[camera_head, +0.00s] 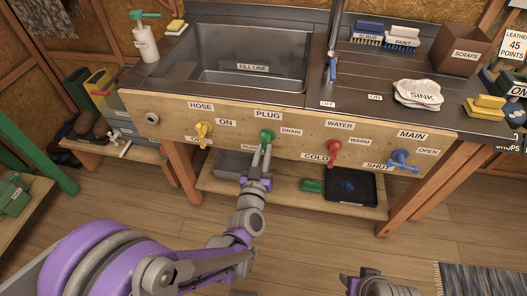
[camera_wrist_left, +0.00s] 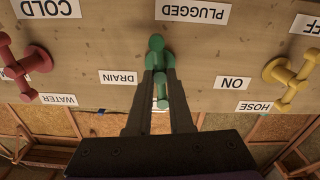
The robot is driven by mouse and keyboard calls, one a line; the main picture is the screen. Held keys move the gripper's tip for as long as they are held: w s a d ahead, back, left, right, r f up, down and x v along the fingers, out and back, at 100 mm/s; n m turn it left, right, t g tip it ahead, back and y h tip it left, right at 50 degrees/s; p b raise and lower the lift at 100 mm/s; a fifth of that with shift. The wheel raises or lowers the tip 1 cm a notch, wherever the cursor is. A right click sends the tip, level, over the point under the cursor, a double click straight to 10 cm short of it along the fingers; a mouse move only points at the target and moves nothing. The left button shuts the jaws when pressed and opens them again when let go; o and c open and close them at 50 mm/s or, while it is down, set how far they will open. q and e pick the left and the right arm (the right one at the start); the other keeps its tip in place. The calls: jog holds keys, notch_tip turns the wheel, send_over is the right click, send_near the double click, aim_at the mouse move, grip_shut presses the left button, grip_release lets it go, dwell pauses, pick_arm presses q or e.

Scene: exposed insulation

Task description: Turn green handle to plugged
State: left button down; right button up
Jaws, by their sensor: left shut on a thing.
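The green handle (camera_head: 266,136) sits on the wooden front panel below the sink, under the PLUG label (camera_head: 268,115). The DRAIN label (camera_head: 291,131) is to its right. My left gripper (camera_head: 262,152) reaches up to it from below and is shut on it. In the upside-down left wrist view, the green handle (camera_wrist_left: 157,58) is between the two dark fingers (camera_wrist_left: 160,80). It looks in line with the fingers there. The PLUGGED label (camera_wrist_left: 192,10) is above it and the DRAIN label (camera_wrist_left: 118,77) to its left. My right gripper's fingers are not visible.
On the same panel are a yellow handle (camera_head: 202,130) to the left, a red handle (camera_head: 333,149) and a blue handle (camera_head: 400,158) to the right. The steel sink (camera_head: 210,70) is above. A lower shelf (camera_head: 230,192) holds a black tray (camera_head: 371,190).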

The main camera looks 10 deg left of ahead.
pick_arm(q)
jog(key=shift+m, duration=0.7)
jog(key=c, duration=0.8)
grip_release()
jog(key=s, duration=1)
jog(key=shift+s+p, duration=0.3)
jog(key=shift+s, duration=0.1)
